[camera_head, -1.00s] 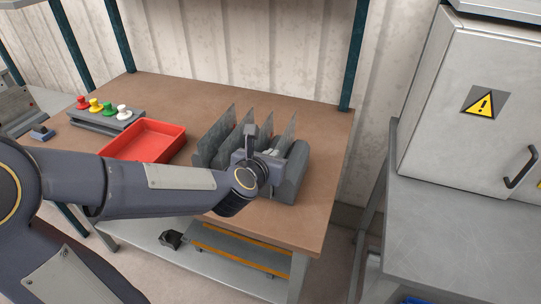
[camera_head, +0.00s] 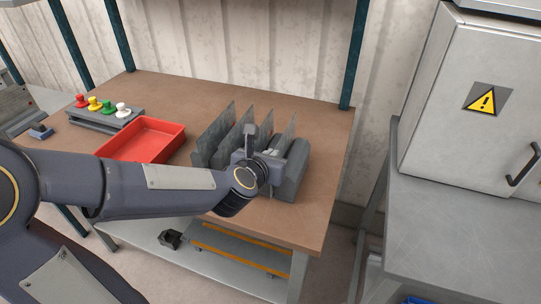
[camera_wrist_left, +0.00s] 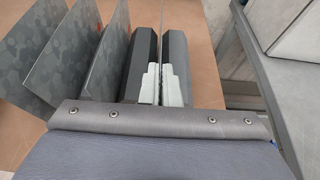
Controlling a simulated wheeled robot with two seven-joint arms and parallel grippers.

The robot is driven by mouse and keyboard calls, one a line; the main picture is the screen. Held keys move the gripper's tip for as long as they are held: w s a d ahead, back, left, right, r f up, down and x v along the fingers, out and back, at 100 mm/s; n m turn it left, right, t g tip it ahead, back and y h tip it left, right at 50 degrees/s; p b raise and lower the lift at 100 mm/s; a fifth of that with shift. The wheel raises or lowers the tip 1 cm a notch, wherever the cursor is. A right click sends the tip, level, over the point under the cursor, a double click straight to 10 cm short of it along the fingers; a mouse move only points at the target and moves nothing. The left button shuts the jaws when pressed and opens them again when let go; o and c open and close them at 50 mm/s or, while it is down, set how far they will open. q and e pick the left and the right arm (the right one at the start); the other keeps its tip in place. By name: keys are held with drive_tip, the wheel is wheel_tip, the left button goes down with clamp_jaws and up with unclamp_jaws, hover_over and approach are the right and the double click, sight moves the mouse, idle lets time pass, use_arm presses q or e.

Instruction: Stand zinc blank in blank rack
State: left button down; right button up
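The dark grey blank rack (camera_head: 291,180) stands at the right end of the brown bench. Several thin grey blanks stand upright in it; three (camera_wrist_left: 115,45) lean across the left of the wrist view. The rightmost zinc blank (camera_head: 288,122) shows in the head view. In the wrist view it is a thin edge-on line (camera_wrist_left: 162,30) over the slot between two dark rack bars. My left gripper (camera_head: 272,152) is over the rack's right part, its pale fingers (camera_wrist_left: 161,85) close together on both sides of this edge. The blank's lower part is hidden. My right gripper is out of view.
A red tray (camera_head: 180,129) lies left of the rack. Colored knobs on a grey stand (camera_head: 105,117) are further left. A dark upright post (camera_head: 356,55) rises behind the rack. A grey cabinet (camera_head: 450,100) stands on a metal table (camera_head: 465,235) to the right.

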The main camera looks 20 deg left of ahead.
use_arm(q)
drive_tip(key=shift+f, duration=0.1)
drive_tip(key=c, duration=1.6)
unclamp_jaws()
drive_tip(key=p+v, duration=0.1)
drive_tip(key=v, duration=0.6)
drive_tip(key=shift+s, duration=0.4)
